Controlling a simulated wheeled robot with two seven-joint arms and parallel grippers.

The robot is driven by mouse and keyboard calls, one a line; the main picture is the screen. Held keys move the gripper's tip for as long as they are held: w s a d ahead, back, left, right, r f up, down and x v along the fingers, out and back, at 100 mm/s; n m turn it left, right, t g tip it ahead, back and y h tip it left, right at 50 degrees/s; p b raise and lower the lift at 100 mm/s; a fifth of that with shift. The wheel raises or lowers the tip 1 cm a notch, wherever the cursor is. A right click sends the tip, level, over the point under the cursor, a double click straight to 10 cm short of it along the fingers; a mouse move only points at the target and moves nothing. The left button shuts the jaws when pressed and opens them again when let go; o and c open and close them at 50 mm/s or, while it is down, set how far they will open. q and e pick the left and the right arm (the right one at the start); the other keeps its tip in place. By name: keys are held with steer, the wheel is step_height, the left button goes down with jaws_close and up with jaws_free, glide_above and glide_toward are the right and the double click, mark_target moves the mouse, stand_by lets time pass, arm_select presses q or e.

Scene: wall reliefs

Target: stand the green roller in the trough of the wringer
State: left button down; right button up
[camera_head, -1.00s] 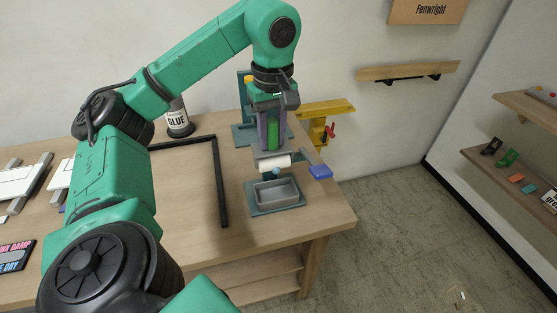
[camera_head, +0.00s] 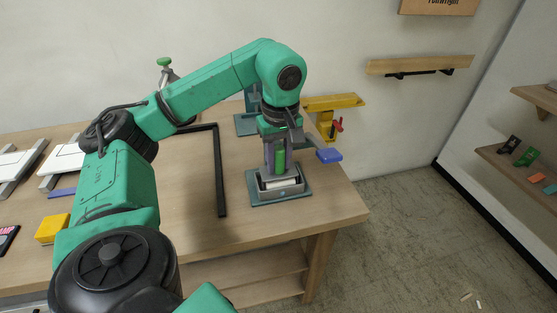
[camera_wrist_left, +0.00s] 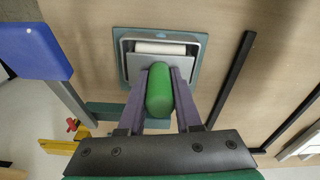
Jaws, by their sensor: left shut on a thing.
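My left gripper (camera_head: 278,157) is shut on the green handle of the green roller (camera_wrist_left: 160,92), which points down, upright. Its grey plate and white roll (camera_head: 283,182) are at the grey trough of the wringer (camera_head: 258,200). In the left wrist view the white roll (camera_wrist_left: 160,47) lies within the trough's rim. I cannot tell whether it touches the floor of the trough. The wringer has a teal base and a lever with a blue grip (camera_head: 328,156) on its right. My right gripper is not in view.
A black frame (camera_head: 220,180) lies on the table left of the wringer. A yellow block (camera_head: 52,228) is at the left, and a yellow fixture (camera_head: 334,103) is behind. The table's right edge is close to the wringer.

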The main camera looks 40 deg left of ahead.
mark_target(279, 147)
arm_select(q)
steer(key=shift+s+d+f, duration=0.15)
steer(key=shift+s+f, duration=0.1)
steer(key=shift+f, duration=0.2)
steer(key=c, duration=0.6)
jaws_free()
steer(key=shift+f, duration=0.1)
steer(key=shift+c, duration=0.2)
steer(key=shift+o, duration=0.2)
steer(key=shift+w, duration=0.1)
step_height(279, 147, up, 4)
steer(key=shift+w+r+p, duration=0.1)
steer(key=shift+w+p, duration=0.05)
steer(key=shift+p, duration=0.15)
steer(key=r+p, duration=0.2)
steer(key=r, duration=0.1)
steer(key=r+p, duration=0.2)
steer(key=r, duration=0.1)
steer(key=r+p, duration=0.3)
steer(key=shift+s+d+r, duration=0.2)
steer(key=shift+s+r, duration=0.05)
steer(key=shift+w+f, duration=0.1)
steer(key=shift+f, duration=0.1)
